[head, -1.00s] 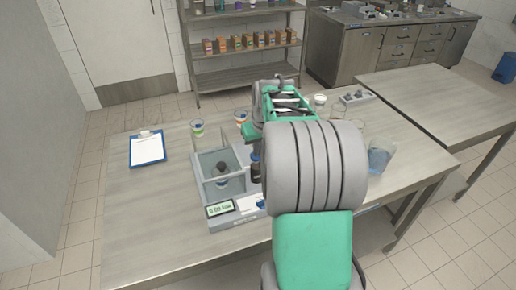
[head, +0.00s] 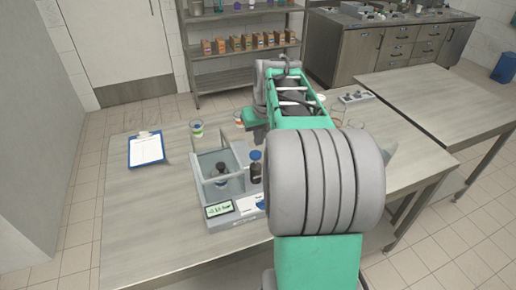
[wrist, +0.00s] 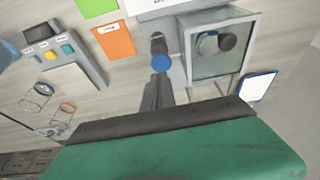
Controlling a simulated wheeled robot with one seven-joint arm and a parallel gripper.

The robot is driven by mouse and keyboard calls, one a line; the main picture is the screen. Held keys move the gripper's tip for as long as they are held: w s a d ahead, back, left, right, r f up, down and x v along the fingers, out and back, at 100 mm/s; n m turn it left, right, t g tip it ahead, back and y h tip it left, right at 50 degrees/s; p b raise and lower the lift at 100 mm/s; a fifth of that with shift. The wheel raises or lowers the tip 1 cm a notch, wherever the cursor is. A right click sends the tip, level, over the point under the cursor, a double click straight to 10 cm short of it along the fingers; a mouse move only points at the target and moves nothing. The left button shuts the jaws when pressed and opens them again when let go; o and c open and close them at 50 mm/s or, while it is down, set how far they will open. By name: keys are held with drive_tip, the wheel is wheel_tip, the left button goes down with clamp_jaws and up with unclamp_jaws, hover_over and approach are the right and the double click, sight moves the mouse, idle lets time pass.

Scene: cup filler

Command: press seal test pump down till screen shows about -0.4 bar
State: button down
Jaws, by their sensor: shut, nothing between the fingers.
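The seal test pump (head: 256,170) is a dark upright cylinder with a blue top, at the right side of the grey tester (head: 232,222). In the wrist view the pump's blue top (wrist: 161,63) is just beyond the tips of my gripper (wrist: 158,83). My gripper is shut and empty, its fingers lined up with the blue top. I cannot tell whether they touch it. The green screen (head: 218,210) is lit at the tester's front left, its digits too small to read surely. In the head view my arm hides the fingers.
The tester's clear chamber (wrist: 215,65) stands beside the pump with a dark-topped item inside. A clipboard (head: 146,149) lies on the left, and a cup (head: 197,129) stands behind the tester. A grey box with coloured buttons (wrist: 65,58) is across the table. The front left tabletop is clear.

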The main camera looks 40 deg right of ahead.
sight(255, 153)
drive_tip(key=v, duration=0.5)
drive_tip(key=shift+r, duration=0.2)
idle(1.5)
drive_tip(key=r+b, duration=0.2)
drive_tip(key=r, duration=0.1)
drive_tip(key=shift+w+a+r, duration=0.15)
drive_tip(key=shift+w, duration=0.2)
drive_tip(key=x, duration=0.9)
drive_tip(key=s+x, duration=0.1)
drive_tip(key=x, duration=0.3)
drive_tip(key=shift+a+f+p, duration=0.1)
drive_tip(key=shift+f+p, duration=0.2)
drive_tip(key=shift+f, duration=0.25)
